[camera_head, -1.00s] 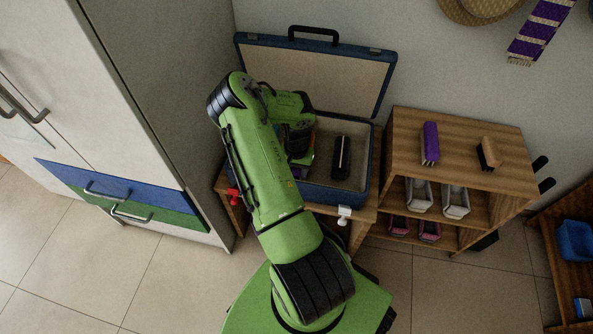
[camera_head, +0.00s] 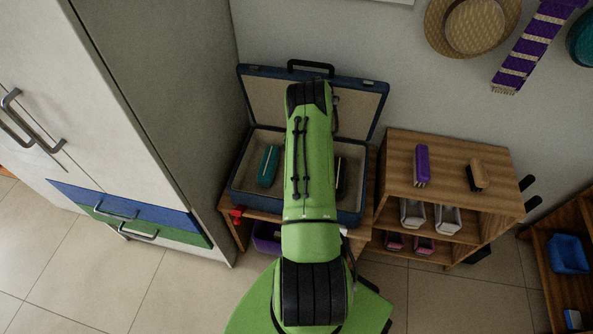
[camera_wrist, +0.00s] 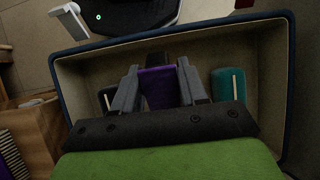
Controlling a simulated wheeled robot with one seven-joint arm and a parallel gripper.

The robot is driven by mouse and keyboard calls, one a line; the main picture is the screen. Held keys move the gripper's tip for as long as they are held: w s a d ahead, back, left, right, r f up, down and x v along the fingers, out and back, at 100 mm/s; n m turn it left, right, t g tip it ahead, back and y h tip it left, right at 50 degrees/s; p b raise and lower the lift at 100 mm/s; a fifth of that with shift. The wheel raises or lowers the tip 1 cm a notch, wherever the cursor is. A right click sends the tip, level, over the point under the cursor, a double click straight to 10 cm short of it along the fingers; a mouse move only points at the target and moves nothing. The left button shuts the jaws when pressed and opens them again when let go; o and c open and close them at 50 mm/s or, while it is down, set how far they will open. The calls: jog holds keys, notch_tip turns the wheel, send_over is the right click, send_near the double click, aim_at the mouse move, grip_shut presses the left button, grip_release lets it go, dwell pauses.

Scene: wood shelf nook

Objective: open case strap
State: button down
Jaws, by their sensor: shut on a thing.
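The open blue case (camera_head: 240,200) stands on a wooden bench, its beige-lined lid (camera_head: 262,98) raised against the wall. In the wrist view I see its interior and rim (camera_wrist: 283,70). My gripper (camera_wrist: 160,78) is inside the case, with its two grey fingers shut on a purple thing (camera_wrist: 159,90). A dark piece shows just past the purple thing; I cannot tell whether it is a strap. A teal item (camera_head: 267,166) lies at the left inside, and a black item (camera_head: 341,180) at the right. My arm hides the case's middle and my gripper in the head view.
A red clamp (camera_head: 237,213) sits at the case's front left, and a white fitting (camera_wrist: 70,20) at its front right corner. A tall cabinet (camera_head: 165,100) stands left.

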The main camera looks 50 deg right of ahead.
jog(key=shift+d+r+y, duration=0.15)
jog(key=shift+r+y, duration=0.15)
jog(key=shift+r, duration=0.05)
jog(key=c, duration=0.9)
grip_release()
notch_tip(320, 180, up, 10)
jog(key=p, duration=0.3)
jog(key=shift+c, duration=0.6)
